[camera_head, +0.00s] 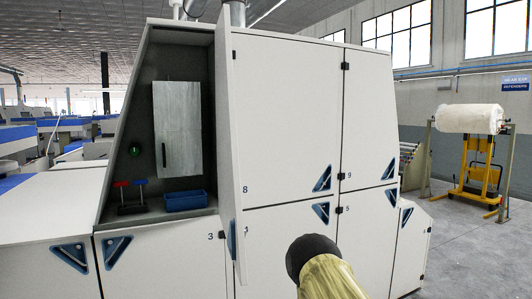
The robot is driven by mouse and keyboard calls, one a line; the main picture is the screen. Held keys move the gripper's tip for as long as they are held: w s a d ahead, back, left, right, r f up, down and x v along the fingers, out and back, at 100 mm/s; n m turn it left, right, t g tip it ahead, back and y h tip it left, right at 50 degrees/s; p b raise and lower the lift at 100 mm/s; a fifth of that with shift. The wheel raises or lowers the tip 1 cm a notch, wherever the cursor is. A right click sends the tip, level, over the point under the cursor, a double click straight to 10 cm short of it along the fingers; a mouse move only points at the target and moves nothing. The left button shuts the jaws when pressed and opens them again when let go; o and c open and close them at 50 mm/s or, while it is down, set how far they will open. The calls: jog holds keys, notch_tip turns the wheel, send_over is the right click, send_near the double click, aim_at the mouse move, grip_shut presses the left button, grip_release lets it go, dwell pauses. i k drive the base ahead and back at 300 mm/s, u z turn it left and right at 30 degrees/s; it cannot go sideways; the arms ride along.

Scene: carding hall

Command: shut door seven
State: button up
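One door (227,130) of the white machine cabinet stands open. It sticks out towards me and shows almost edge-on, to the right of a dark open compartment (140,90). No number seven can be read on it, but it is the only door seen open. A blue triangular handle (232,240) shows near its lower end. A dark rounded part of my arm with a yellow sleeve is at the bottom centre, to the right of the open door in the picture. My gripper's fingers are not visible.
A yellow trolley with a white roll (468,118) stands right. Grey floor there is clear.

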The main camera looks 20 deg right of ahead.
aim_at(231, 207)
jog(key=z, duration=0.8)
jog(key=k, duration=1.05)
jog(key=z, duration=1)
jog(key=i, duration=1.75)
jog(key=u, duration=1.55)
jog(key=i, duration=0.6)
jog(key=u, duration=0.6)
